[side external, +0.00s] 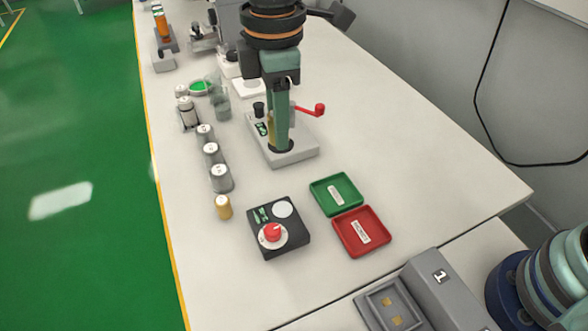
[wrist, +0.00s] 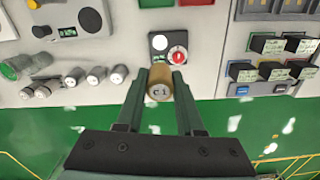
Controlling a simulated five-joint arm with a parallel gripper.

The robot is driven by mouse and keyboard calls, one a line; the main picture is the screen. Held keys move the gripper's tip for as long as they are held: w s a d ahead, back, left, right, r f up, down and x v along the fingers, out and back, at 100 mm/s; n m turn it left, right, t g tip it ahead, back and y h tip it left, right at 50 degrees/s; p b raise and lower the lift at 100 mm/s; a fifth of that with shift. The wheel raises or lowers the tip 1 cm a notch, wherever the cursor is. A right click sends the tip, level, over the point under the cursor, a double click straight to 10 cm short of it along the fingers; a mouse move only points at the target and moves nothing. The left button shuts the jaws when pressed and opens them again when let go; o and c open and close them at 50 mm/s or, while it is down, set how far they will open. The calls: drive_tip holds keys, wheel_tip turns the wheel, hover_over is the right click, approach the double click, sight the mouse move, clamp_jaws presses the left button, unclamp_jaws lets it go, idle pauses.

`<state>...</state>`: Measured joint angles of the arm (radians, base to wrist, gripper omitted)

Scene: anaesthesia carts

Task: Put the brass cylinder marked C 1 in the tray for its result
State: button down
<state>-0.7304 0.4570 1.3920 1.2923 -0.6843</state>
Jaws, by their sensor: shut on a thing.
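The brass cylinder marked C 1 (wrist: 159,82) is between the two fingers of my gripper (wrist: 161,88) in the wrist view, its marked end facing the camera. In the side view my gripper (side external: 277,132) hangs in front of the grey lever device, and only a sliver of the brass cylinder (side external: 271,124) shows beside a finger. A green tray (side external: 352,205) and a red tray (side external: 382,247) lie side by side, each with a white label too small to read. Both look empty. Their edges show at the top of the wrist view.
A black box with a red dial (side external: 273,233) and white disc stands left of the trays. Another brass cylinder (side external: 223,207) and several grey cylinders (side external: 212,153) line the left table edge. The lever device (side external: 297,155) has a red knob. A grey numbered unit (side external: 443,287) is at lower right.

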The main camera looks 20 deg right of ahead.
drive_tip(key=shift+r, duration=0.6)
drive_tip(key=shift+d+r, duration=0.15)
drive_tip(key=shift+r, duration=0.1)
drive_tip(key=d+f, duration=0.2)
drive_tip(key=d, duration=1)
hover_over(336, 195)
wheel_tip(336, 195, down, 16)
drive_tip(key=shift+r, duration=0.25)
drive_tip(key=shift+f, duration=2.2)
drive_tip(key=shift+f, duration=0.15)
drive_tip(key=c, duration=0.8)
unclamp_jaws()
